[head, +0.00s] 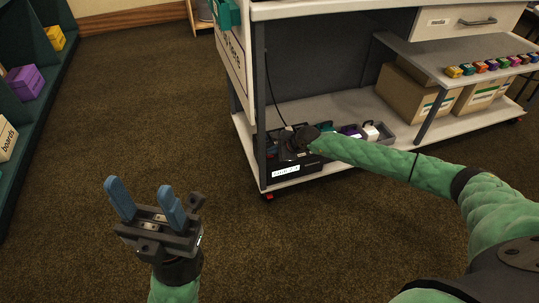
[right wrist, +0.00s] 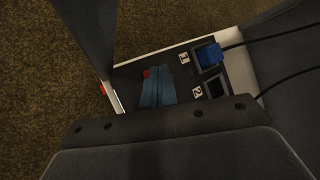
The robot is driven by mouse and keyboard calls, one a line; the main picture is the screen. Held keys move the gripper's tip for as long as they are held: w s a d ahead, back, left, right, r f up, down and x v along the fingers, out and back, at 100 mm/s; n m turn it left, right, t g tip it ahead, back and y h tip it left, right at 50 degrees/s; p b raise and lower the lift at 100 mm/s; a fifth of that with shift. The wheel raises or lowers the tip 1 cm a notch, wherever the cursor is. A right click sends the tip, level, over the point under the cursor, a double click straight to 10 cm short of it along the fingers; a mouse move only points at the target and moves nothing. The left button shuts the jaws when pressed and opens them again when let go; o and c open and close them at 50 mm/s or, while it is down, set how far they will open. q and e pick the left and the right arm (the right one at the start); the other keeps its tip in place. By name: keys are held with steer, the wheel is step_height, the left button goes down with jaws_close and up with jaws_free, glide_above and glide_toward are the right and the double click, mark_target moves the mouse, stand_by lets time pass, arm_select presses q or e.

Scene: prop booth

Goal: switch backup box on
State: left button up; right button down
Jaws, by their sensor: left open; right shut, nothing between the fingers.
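The backup box, a black box (head: 296,183) with a white front label, sits at the near left corner of the cart's lower shelf. In the right wrist view its top (right wrist: 186,75) has sockets tagged 1 and 2, with a blue plug (right wrist: 209,54) at 1; socket 2 (right wrist: 215,88) looks empty. My right gripper (right wrist: 157,71) is shut and empty over the box, its blue fingers together. A small red part (right wrist: 147,73), perhaps the switch, shows at the fingertips, mostly hidden; contact and switch state cannot be told. My left gripper (head: 143,196) is open and empty over the carpet.
Cables run to the box. Small coloured blocks (head: 490,66) line the upper shelf. A green shelf unit (head: 25,113) stands left; carpet between is clear.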

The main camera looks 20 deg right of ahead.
mark_target(273, 156)
steer(key=shift+r+p, duration=0.15)
steer(key=shift+p, duration=0.15)
stand_by(0.4)
steer(key=shift+r, duration=0.1)
steer(key=shift+r+p, duration=1.95)
steer(key=shift+r, duration=1)
